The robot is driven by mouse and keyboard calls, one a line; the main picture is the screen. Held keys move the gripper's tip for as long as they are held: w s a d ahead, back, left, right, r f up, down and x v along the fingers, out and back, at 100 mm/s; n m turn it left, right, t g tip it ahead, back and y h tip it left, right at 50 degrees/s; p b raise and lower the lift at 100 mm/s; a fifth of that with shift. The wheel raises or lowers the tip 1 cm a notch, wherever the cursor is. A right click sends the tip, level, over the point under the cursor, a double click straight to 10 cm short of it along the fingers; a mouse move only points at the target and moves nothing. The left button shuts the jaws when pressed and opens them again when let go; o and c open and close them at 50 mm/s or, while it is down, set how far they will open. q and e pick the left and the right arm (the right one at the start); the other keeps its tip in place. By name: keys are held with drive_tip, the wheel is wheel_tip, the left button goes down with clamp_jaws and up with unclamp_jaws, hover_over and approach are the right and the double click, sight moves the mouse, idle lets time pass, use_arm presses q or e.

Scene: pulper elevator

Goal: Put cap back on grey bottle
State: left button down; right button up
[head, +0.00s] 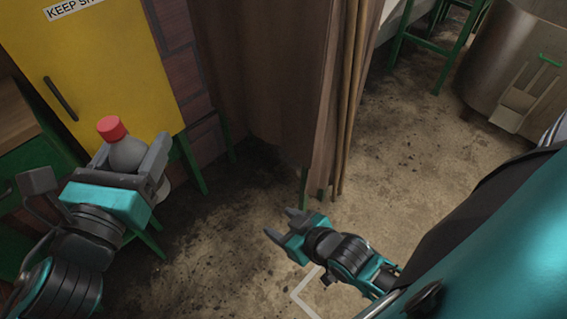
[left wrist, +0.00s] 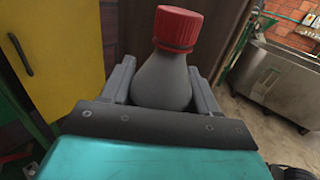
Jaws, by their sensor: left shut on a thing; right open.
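The grey bottle (head: 127,155) is held upright, slightly tilted, between the fingers of my left gripper (head: 135,160). The red cap (head: 112,128) sits on top of the bottle's neck. In the left wrist view the grey bottle (left wrist: 165,82) stands between both fingers, and the red cap (left wrist: 178,28) covers its top. Whether the cap is fully tightened cannot be told. The bottle's lower part is mostly hidden by the gripper. My right gripper (head: 283,226) is open and empty, low over the floor, well to the right of the bottle.
A yellow cabinet (head: 105,65) with a dark handle stands close behind the left gripper. A brown curtain (head: 270,90) hangs at the centre. A metal vat (head: 510,65) stands at the far right. The stained concrete floor (head: 415,150) is largely clear.

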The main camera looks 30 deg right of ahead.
use_arm(q)
drive_tip(key=shift+r, duration=0.1)
drive_tip(key=shift+w+a+r+y, duration=0.1)
drive_tip(key=shift+w+a+y, duration=0.05)
drive_tip(key=shift+a+y, duration=0.15)
drive_tip(key=a+f+n+t+y, duration=0.2)
drive_tip(key=a+n+y, duration=0.2)
drive_tip(key=a, duration=0.5)
drive_tip(key=a+f+n+t+y, duration=0.2)
drive_tip(key=a+f+n+y, duration=0.1)
drive_tip(key=a+y, duration=0.4)
drive_tip(key=a+n, duration=0.1)
drive_tip(key=a, duration=0.1)
drive_tip(key=shift+w+a, duration=0.35)
drive_tip(key=shift+w, duration=0.05)
